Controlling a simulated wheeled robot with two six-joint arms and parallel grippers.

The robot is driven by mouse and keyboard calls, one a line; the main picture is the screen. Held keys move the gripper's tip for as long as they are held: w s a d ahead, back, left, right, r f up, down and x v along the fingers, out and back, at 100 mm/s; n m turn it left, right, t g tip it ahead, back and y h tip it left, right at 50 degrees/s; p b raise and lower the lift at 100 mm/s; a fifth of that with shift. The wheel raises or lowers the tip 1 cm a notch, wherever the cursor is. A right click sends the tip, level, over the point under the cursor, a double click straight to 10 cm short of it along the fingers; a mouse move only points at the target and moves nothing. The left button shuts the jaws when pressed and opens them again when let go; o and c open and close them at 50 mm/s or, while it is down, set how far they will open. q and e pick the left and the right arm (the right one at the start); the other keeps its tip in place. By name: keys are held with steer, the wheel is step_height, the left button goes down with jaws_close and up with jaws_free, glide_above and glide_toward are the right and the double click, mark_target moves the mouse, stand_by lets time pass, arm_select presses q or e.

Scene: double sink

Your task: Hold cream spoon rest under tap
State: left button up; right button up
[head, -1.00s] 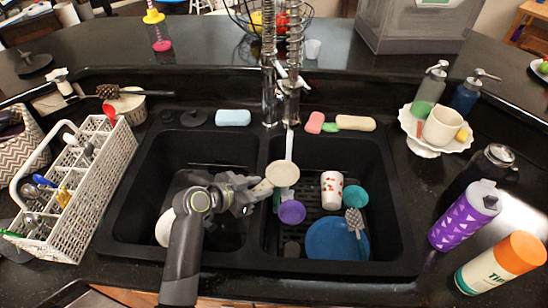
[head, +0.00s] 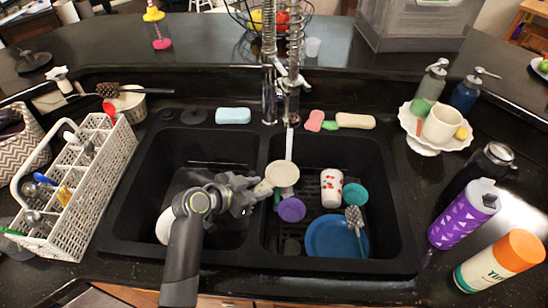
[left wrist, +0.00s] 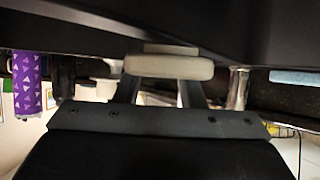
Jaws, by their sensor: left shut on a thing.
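The cream spoon rest (head: 284,173) is a round, shallow dish with a short handle on its left. It is held above the right basin, below the tap (head: 290,82). A pale, narrow stream (head: 289,143) runs down from the tap to the back edge of the dish. My left gripper (head: 257,187) reaches over the sink divider and is shut on the handle. In the left wrist view the spoon rest (left wrist: 170,67) shows edge-on beyond the fingers (left wrist: 160,92). My right gripper is not in view.
The right basin holds a purple cup (head: 291,210), a patterned white cup (head: 331,188), a teal cup (head: 355,196), a blue plate (head: 330,238) and a brush (head: 355,220). A dish rack (head: 105,165) stands left. A purple bottle (head: 464,213) stands right.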

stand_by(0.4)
arm_select(q)
steer(key=s+r+p, duration=0.2)
steer(key=s+p, duration=0.1)
steer(key=shift+r, duration=0.4)
steer(key=shift+s+r+p, duration=0.5)
steer(key=shift+s+p, duration=0.15)
steer(key=shift+p, duration=0.2)
steer(key=shift+s+r, duration=0.1)
steer(key=shift+s, duration=0.25)
steer(key=shift+a, duration=0.1)
